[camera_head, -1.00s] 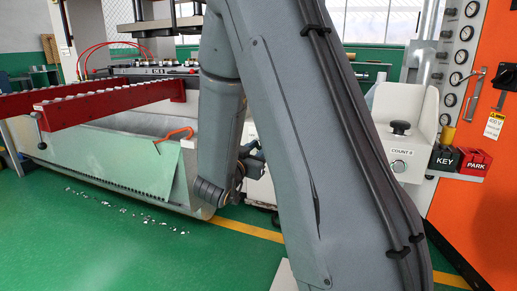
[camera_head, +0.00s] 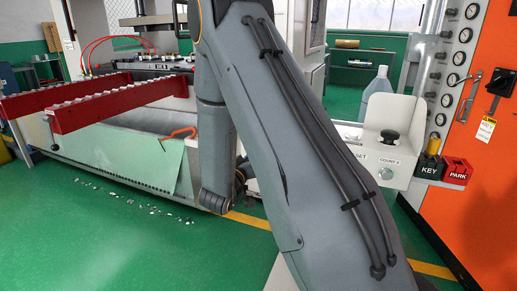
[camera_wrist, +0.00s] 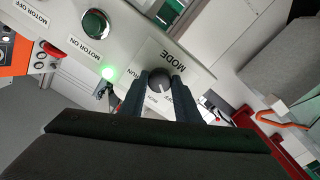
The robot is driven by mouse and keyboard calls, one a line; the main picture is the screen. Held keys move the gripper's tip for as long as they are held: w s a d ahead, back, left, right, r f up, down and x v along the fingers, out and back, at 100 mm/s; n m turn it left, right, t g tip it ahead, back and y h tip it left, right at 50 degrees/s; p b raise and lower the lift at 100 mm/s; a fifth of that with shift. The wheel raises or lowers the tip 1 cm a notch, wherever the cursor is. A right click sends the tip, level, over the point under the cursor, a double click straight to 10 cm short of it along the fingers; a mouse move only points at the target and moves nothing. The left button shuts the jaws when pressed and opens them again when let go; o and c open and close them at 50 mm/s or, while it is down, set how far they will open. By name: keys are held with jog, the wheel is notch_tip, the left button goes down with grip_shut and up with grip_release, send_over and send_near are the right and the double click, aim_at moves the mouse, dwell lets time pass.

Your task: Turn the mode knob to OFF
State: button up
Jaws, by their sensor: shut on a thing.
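The mode knob (camera_wrist: 159,80) is a dark round knob with a light pointer line, on a pale panel under a MODE label (camera_wrist: 174,61) in the wrist view. The label appears upside down. My gripper (camera_wrist: 160,88) has its two dark fingers on either side of the knob and is shut on it. Part of the RUN lettering shows left of the fingers. Other lettering around the knob is partly covered, so I cannot tell the pointer's exact setting. In the head view my arm hides the knob and fingers.
In the head view, a console (camera_head: 397,148), KEY box (camera_head: 432,168) and PARK box (camera_head: 457,171) stand right of my arm. Red rails (camera_head: 120,103) extend at left.

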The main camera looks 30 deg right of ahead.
jog(key=shift+n+p, duration=0.35)
jog(key=shift+n, duration=0.15)
jog(key=o, duration=1)
jog(key=shift+o, duration=0.2)
jog(key=shift+a, duration=0.15)
jog(key=v, duration=0.7)
jog(key=shift+s+a, duration=0.25)
jog(key=shift+w, duration=0.1)
